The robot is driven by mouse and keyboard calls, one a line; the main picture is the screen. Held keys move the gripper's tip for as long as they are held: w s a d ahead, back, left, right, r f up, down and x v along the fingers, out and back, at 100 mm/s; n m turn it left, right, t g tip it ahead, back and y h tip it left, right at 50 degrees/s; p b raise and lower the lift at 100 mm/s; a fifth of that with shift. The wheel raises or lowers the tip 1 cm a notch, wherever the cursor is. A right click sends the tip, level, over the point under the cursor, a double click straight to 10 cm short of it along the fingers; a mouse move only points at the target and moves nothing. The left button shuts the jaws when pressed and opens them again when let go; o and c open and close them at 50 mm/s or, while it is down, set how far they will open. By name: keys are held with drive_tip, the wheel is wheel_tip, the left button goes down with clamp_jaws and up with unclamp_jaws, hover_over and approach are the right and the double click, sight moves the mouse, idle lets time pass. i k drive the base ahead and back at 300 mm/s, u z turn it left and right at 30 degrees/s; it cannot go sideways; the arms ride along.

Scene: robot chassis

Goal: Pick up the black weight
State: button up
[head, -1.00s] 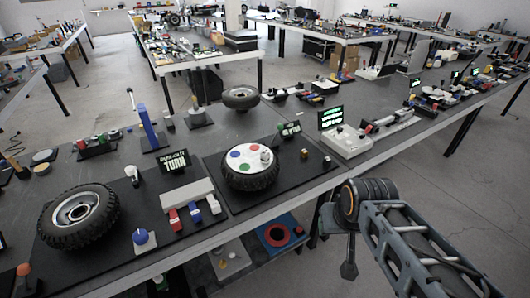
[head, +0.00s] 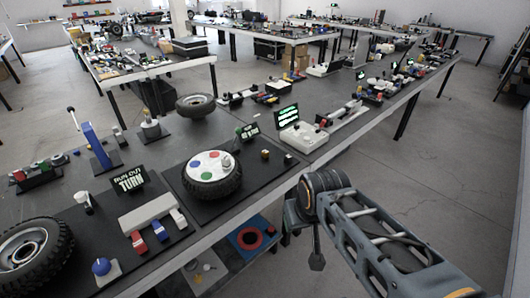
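I cannot pick out a black weight with certainty. A small dark piece (head: 264,155) stands on the black mat (head: 235,208) right of a tire with a white disc (head: 210,172); its kind is too small to tell. The disc has red, green and blue spots and a small pale metallic object (head: 227,162) on it. My arm reaches in from the lower right, its black round joint beyond the table's front edge. My gripper (head: 316,262) seems to be the small dark end hanging below that joint, apart from everything on the table. Its fingers cannot be made out.
A long dark table (head: 240,130) runs from lower left to upper right. It carries a black "TURN" sign (head: 129,180), a blue lever stand (head: 92,140), tires and a white console (head: 302,136). A lower shelf holds a red ring (head: 250,238). Open floor lies to the right.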

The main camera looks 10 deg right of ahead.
sight(287, 160)
drive_tip(key=z, duration=0.3)
drive_tip(key=k, duration=0.5)
drive_tip(key=z, duration=0.55)
drive_tip(key=i, duration=0.85)
drive_tip(key=u, duration=1.1)
drive_tip(key=i, duration=0.4)
drive_tip(key=u, duration=0.4)
